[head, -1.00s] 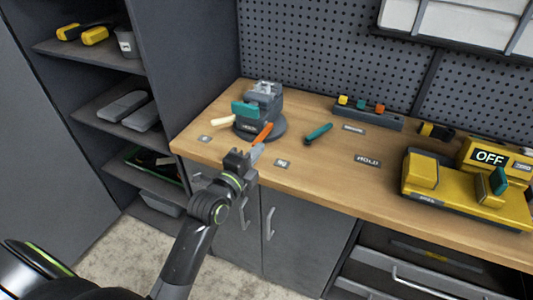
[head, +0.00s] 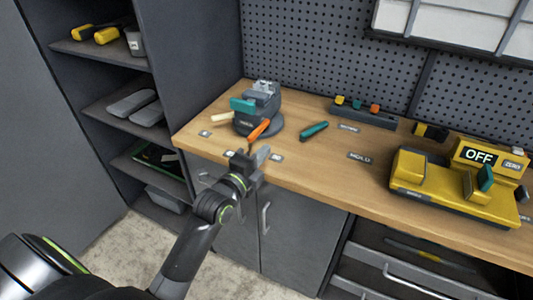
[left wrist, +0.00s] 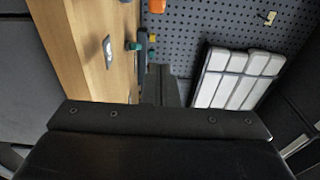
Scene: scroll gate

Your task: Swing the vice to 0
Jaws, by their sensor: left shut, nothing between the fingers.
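The vice (head: 262,106) stands on a round dark base at the left end of the workbench (head: 310,170). It has a teal block on its left side, a cream handle (head: 222,117) pointing left and an orange handle (head: 258,130) pointing toward the front edge. A small tag (head: 205,133), its mark too small to read surely, lies left of the vice; another tag (head: 277,157) lies to its front right. My left gripper (head: 262,153) is shut and empty at the bench's front edge, just below the orange handle; I cannot tell whether they touch. My right gripper is not in view.
A teal-handled tool (head: 314,131) lies right of the vice. Behind it is a dark rack (head: 362,114) with coloured pieces. A yellow machine (head: 450,190) with an OFF sign fills the right side. A pegboard rises behind; shelves (head: 135,105) stand at left.

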